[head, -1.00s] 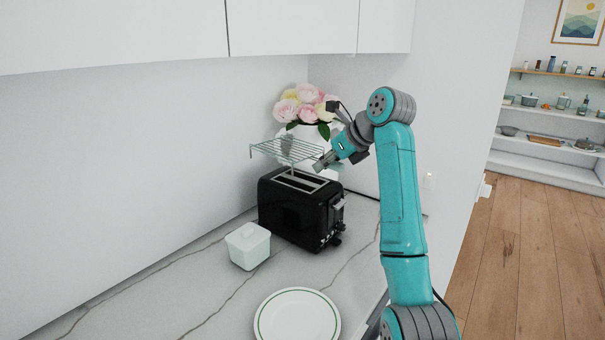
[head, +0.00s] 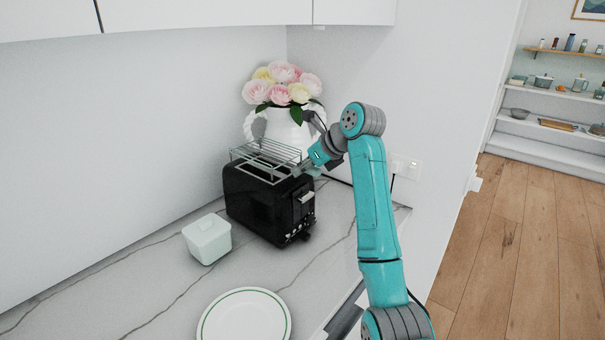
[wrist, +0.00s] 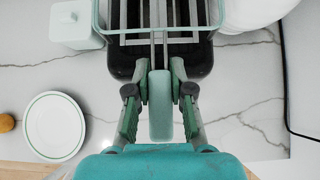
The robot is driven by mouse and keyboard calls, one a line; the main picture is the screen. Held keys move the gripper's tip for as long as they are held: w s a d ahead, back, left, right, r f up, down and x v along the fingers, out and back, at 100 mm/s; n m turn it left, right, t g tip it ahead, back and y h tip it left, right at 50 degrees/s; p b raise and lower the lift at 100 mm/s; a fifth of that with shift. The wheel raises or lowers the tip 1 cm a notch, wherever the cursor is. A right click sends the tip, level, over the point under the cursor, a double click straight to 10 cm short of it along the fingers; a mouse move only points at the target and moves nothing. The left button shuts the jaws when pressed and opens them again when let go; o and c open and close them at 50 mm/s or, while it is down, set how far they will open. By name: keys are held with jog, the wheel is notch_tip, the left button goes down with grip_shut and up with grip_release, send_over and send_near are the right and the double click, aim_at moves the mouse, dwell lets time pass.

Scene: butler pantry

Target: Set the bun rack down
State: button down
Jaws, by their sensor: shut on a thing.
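The bun rack (head: 266,153), a wire grid, sits level at the top of the black toaster (head: 268,208). I cannot tell whether its feet rest on the toaster or hang just above it. My gripper (head: 302,169) is shut on the rack's near end, at the toaster's right side. The far part of the rack is cut off there.
A green-rimmed plate (head: 244,318) lies in front on the marble counter (head: 150,290). A white vase (head: 280,128) with flowers stands close behind. Wall cupboards (head: 200,10) hang above.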

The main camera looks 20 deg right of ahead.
jog(key=shift+f, duration=0.85)
jog(key=c, duration=1)
grip_release()
jog(key=shift+f, duration=0.15)
jog(key=shift+c, duration=0.2)
jog(key=v, duration=1.2)
